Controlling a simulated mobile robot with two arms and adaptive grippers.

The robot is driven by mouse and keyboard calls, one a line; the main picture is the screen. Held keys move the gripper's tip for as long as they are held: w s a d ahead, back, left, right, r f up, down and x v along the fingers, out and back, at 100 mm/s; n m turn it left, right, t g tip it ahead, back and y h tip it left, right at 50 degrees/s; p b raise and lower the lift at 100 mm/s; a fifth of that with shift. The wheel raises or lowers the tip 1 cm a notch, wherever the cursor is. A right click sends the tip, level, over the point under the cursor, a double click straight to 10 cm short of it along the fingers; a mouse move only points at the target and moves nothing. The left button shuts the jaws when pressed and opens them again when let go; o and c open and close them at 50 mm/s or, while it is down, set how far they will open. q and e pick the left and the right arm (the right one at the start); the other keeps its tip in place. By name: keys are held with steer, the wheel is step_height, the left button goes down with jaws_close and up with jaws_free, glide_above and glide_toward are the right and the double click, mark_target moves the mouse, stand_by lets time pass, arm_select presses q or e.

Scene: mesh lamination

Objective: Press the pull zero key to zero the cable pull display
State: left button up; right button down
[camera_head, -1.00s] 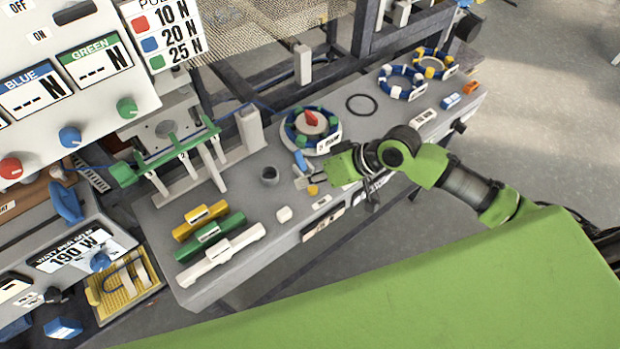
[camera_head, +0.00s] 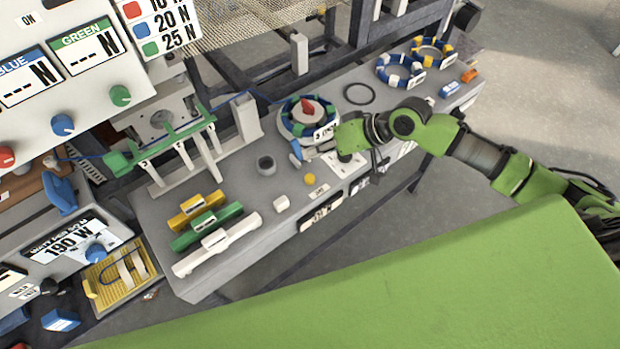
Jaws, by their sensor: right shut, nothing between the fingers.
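A small round yellow key (camera_head: 310,179) sits on the grey bench top near its front edge, beside a small white label (camera_head: 318,191); the label is too small to read. A dark-on-white display (camera_head: 320,222) is set in the bench's front face below it; its reading is unclear. My right gripper (camera_head: 310,153) is shut and empty, just behind the yellow key and apart from it in the picture. Its fingertips are close to a small blue-and-white piece (camera_head: 295,151); I cannot tell whether they touch. My left gripper is not in view.
A dial with a red pointer (camera_head: 307,108) stands behind the gripper. Blue rings (camera_head: 400,70) and a black ring (camera_head: 360,94) lie farther right.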

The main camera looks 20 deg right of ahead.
steer(key=b, duration=0.5)
glide_above(313, 178)
step_height(313, 178, down, 5)
steer(key=shift+f, duration=0.1)
step_height(313, 178, down, 2)
steer(key=shift+f+b, duration=0.1)
steer(key=shift+b, duration=0.25)
steer(key=shift+f, duration=0.1)
stand_by(0.6)
steer(key=shift+f, duration=0.35)
steer(key=shift+f, duration=0.55)
stand_by(0.6)
stand_by(0.3)
steer(key=shift+r+p, duration=0.85)
steer(key=shift+r, duration=0.15)
